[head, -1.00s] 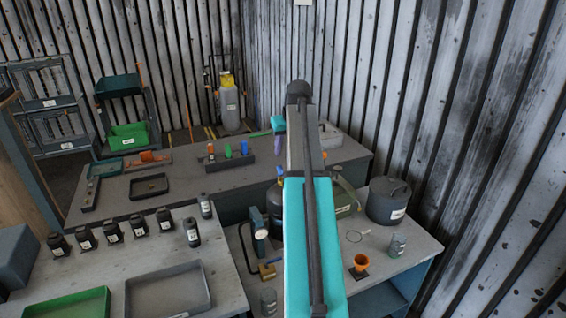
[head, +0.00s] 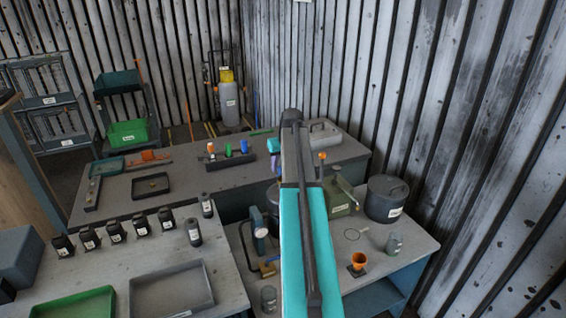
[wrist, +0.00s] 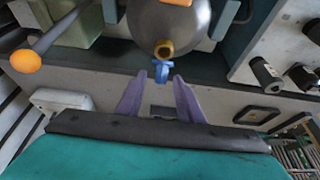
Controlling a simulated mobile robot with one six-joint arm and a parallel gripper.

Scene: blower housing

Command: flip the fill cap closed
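The fill cap is a small blue piece (wrist: 161,71) in the wrist view. It stands out from the brass-coloured filler neck (wrist: 164,48) on a dark round tank (wrist: 188,22), and looks tipped off the neck's opening. My gripper (wrist: 157,82) has its two purple fingers apart, one to each side of the blue cap. The cap is at or just beyond the fingertips, and I see no contact. In the head view my arm hides most of the tank and the cap; only a bit of my gripper shows left of the arm.
An olive box (head: 341,198) with an orange-knobbed lever (wrist: 25,61) stands beside the tank. A dark lidded pot (head: 386,200), an orange funnel (head: 358,260) and a glass jar (head: 393,244) share the right bench. Black bottles (head: 115,232) and trays fill the left bench.

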